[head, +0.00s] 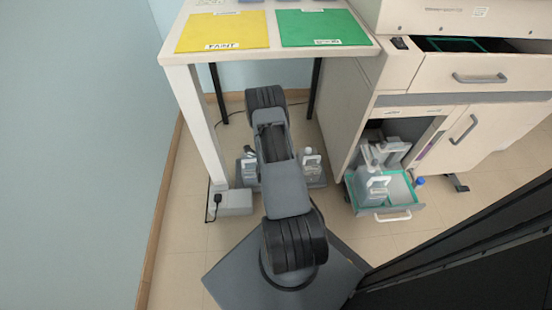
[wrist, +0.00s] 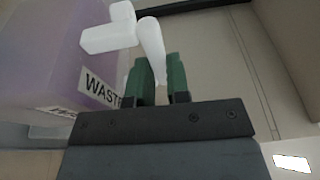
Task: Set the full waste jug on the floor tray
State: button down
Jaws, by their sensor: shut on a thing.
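The waste jug (wrist: 75,55) shows in the wrist view as a large translucent purple body with a "WASTE" label, at the left. Its white handle (wrist: 152,52) passes between the green fingers of my gripper (wrist: 160,82), which is shut on it. In the head view my own arm hides the gripper, and I cannot make out the held jug there. A low grey floor tray (head: 317,184) lies under the table, partly behind my arm. Clear containers (head: 311,163) stand on it at either side of my arm.
The table (head: 168,48) carries a yellow mat (head: 221,31) and a green mat (head: 322,28). An open lower drawer (head: 392,215) at the right holds pale jugs (head: 375,188). A blue-capped item (head: 420,181) is beside it. A grey box (head: 235,202) stands by the table's left leg.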

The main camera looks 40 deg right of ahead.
jog(key=f+b, duration=0.1)
jog(key=f, duration=0.2)
jog(key=f+b, duration=0.2)
jog(key=f, duration=0.2)
jog(key=f+b, duration=0.1)
jog(key=f, duration=0.3)
jog(key=shift+s+d+f+b, duration=0.1)
jog(key=shift+d+b, duration=0.15)
jog(key=shift+b, duration=0.15)
jog(key=shift+f+b, duration=1.4)
jog(key=shift+f, duration=1.65)
jog(key=c, duration=1.1)
grip_release()
jog(key=shift+f, duration=0.1)
